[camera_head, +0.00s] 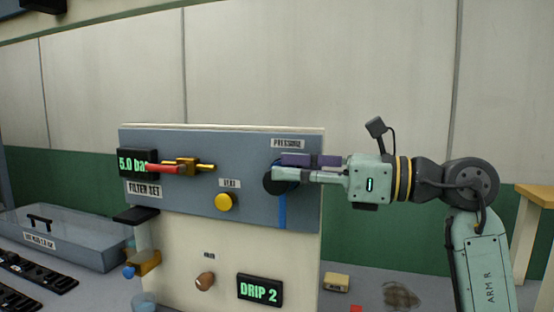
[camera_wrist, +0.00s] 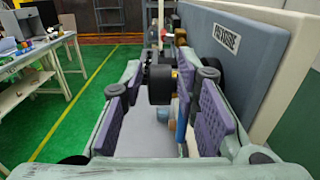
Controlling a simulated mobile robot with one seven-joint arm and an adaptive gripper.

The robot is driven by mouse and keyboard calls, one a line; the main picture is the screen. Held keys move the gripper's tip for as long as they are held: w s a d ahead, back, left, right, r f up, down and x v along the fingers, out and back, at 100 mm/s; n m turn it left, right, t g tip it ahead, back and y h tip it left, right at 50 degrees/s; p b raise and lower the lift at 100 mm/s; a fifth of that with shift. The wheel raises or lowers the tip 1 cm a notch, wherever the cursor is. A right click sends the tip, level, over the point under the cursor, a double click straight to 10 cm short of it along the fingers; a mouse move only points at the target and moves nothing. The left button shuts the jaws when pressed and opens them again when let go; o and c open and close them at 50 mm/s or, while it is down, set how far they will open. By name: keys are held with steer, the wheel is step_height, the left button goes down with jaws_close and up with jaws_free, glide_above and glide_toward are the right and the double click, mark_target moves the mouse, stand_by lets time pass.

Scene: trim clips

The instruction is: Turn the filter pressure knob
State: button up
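The black pressure knob (camera_head: 270,184) is on the blue-grey panel (camera_head: 240,205) under the PRESSURE label (camera_head: 288,144). My gripper (camera_head: 284,169) reaches in from the right, its fingers level with the knob and partly covering it. In the wrist view my gripper (camera_wrist: 160,88) has its purple-padded fingers spread. I see no clear contact with either pad. A blue strip (camera_head: 282,212) runs down below the knob. The display (camera_head: 133,162) at the panel's left reads 5.0 bar.
Left of the knob are a yellow button (camera_head: 227,202) and a brass valve with a red handle (camera_head: 165,169). Below are a brown knob (camera_head: 205,281) and a DRIP 2 display (camera_head: 260,290). A grey tray (camera_head: 85,255) stands far left. The panel is close beside my right finger in the wrist view.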

steer(key=shift+p+x, duration=0.3)
steer(key=shift+x, duration=1.1)
steer(key=shift+c, duration=0.3)
jaws_close()
